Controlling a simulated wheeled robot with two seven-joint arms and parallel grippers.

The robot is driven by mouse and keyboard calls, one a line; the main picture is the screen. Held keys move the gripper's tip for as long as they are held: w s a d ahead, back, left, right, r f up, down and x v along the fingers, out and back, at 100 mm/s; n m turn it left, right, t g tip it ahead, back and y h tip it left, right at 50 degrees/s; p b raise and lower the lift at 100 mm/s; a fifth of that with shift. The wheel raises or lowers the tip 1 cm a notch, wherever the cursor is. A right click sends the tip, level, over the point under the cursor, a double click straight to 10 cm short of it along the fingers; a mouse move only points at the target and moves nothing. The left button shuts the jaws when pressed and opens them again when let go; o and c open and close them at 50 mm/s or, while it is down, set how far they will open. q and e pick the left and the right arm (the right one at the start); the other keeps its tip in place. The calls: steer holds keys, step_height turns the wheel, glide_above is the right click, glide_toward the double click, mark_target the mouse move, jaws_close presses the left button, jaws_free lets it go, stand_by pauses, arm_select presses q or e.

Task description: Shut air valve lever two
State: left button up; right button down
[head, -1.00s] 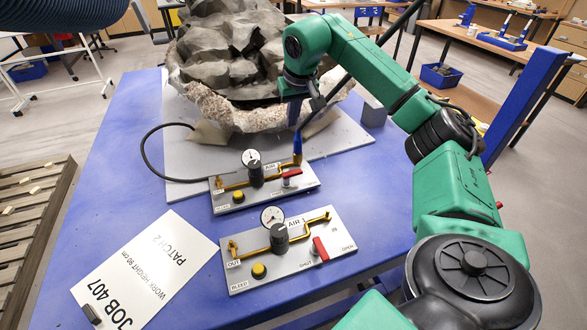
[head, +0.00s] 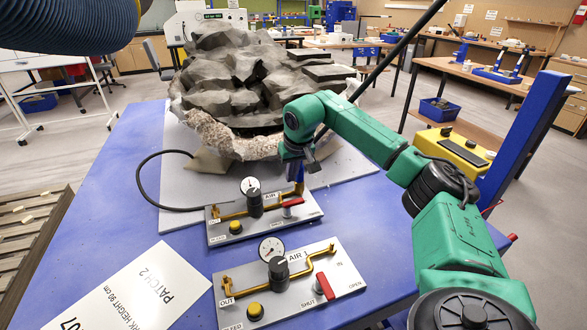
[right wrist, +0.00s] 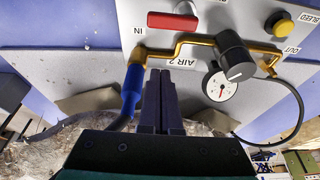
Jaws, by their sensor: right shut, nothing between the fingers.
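The AIR 2 panel (head: 222,234) is a grey plate with a gauge, a brass pipe and a yellow bleed button. Its red lever (head: 292,203) lies across the panel, along its long side. In the right wrist view the lever (right wrist: 173,21) is at the top, beyond the fingers and apart from them. My right gripper (head: 311,166) is shut and empty, above the far side of the panel near the blue hose connector (right wrist: 131,90). Its fingers (right wrist: 163,73) point toward the panel in the wrist view. My left gripper is not in view.
The AIR 1 panel (head: 290,305), with its own red lever (head: 324,286), sits in front. The large fossil block (head: 250,80) stands behind. A black hose (head: 150,156) loops at the left. A white PATCH 2 card (head: 140,290) lies front left. Blue table is clear at left.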

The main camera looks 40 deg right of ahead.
steer(key=x, duration=0.3)
steer(key=shift+w+f, duration=0.15)
steer(key=shift+f, duration=0.25)
steer(key=s, duration=0.1)
steer(key=s+p, duration=0.1)
steer(key=s+a+p, duration=0.1)
steer(key=shift+f, duration=0.3)
steer(key=shift+s+a, duration=0.1)
steer(key=shift+s, duration=0.3)
steer(key=shift+w+f, duration=0.1)
steer(key=shift+w, duration=0.05)
steer(key=shift+a, duration=0.1)
